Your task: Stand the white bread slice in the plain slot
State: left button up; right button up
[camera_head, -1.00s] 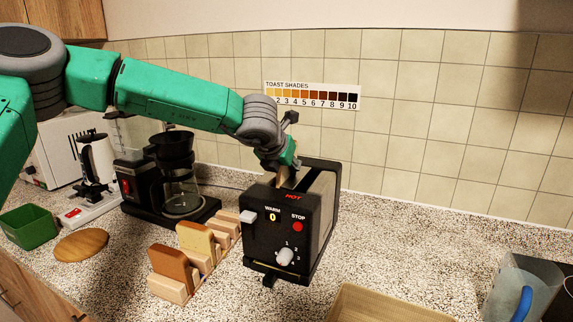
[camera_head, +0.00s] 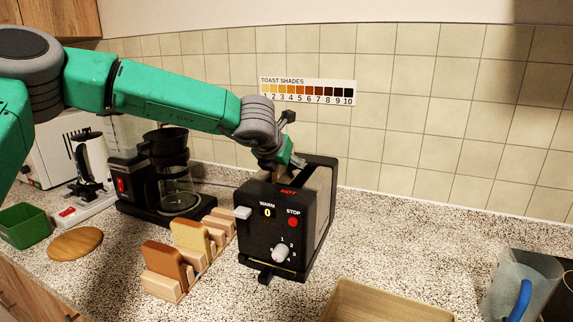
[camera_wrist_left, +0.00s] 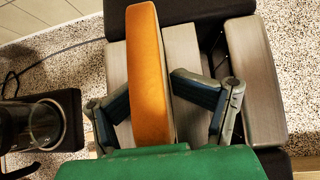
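A black toaster (camera_head: 258,235) stands in the middle of the head view. My left gripper (camera_head: 281,172) reaches down at its top. In the left wrist view a bread slice with an orange-brown crust (camera_wrist_left: 148,75) stands upright between the fingers of this gripper (camera_wrist_left: 151,95), which appear closed on its two sides; its face is hidden. A wooden rack (camera_head: 163,287) stands left of the toaster. It holds a brown slice (camera_head: 163,259) in front and a cream-faced slice (camera_head: 190,236) behind it. I cannot tell which slot is plain. My right gripper is out of view.
A coffee maker (camera_head: 124,182) stands behind and left of the rack. A round wooden board (camera_head: 75,243) and a green bin (camera_head: 25,226) lie farther left. A tan tray (camera_head: 385,303) is in front. A clear jug with a blue handle (camera_head: 522,298) stands at right.

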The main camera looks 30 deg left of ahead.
pick_arm(q)
jog(key=f, duration=0.3)
jog(key=shift+s+a+g, duration=0.3)
jog(key=shift+s+a+r, duration=0.1)
jog(key=shift+s+a, duration=0.05)
jog(key=v, duration=1.2)
jog(key=shift+w+r, duration=0.3)
jog(key=shift+w, duration=0.15)
jog(key=shift+s+d+r, duration=0.2)
jog(key=shift+r, duration=0.15)
jog(key=shift+a, duration=0.25)
